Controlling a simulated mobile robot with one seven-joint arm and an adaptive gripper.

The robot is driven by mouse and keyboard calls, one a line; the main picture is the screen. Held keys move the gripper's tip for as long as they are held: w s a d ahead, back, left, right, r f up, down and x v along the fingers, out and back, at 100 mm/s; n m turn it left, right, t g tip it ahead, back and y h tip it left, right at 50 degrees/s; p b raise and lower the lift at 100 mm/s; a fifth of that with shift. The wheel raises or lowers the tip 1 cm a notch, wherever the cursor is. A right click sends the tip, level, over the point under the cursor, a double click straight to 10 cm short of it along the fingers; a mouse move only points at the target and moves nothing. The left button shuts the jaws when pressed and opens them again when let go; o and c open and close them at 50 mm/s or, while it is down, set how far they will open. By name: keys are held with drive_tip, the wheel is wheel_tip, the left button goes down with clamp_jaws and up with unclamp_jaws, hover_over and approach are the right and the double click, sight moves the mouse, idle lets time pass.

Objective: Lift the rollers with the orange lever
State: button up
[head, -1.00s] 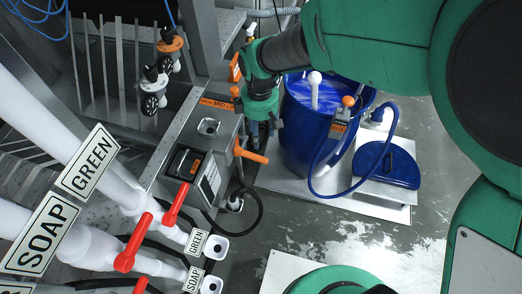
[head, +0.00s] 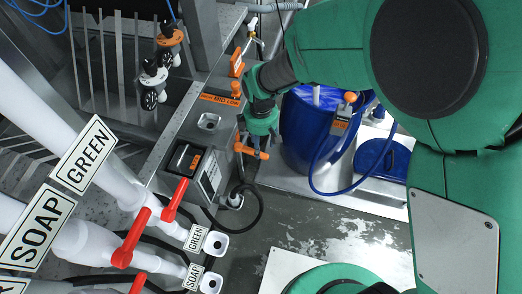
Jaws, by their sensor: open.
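The orange lever (head: 246,150) juts out from the right side of the grey metal machine box (head: 185,125), below the orange "MID-LO" label (head: 219,99). My green arm reaches in from the right, and my gripper (head: 256,143) points down right at the lever. The gripper is open. Its fingers overlap the lever in this view, and orange shows on both sides of them. Whether they touch the lever cannot be told. The rollers cannot be clearly made out.
A blue barrel (head: 304,140) with a hose stands right of the gripper, beside a blue-lidded container (head: 383,160). Red valve handles (head: 131,240) and white pipes labelled GREEN and SOAP fill the left. A black cable loops below the lever. The wet floor (head: 350,230) is partly open.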

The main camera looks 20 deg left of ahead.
sight(261, 152)
drive_tip(key=shift+f, duration=2.15)
clamp_jaws()
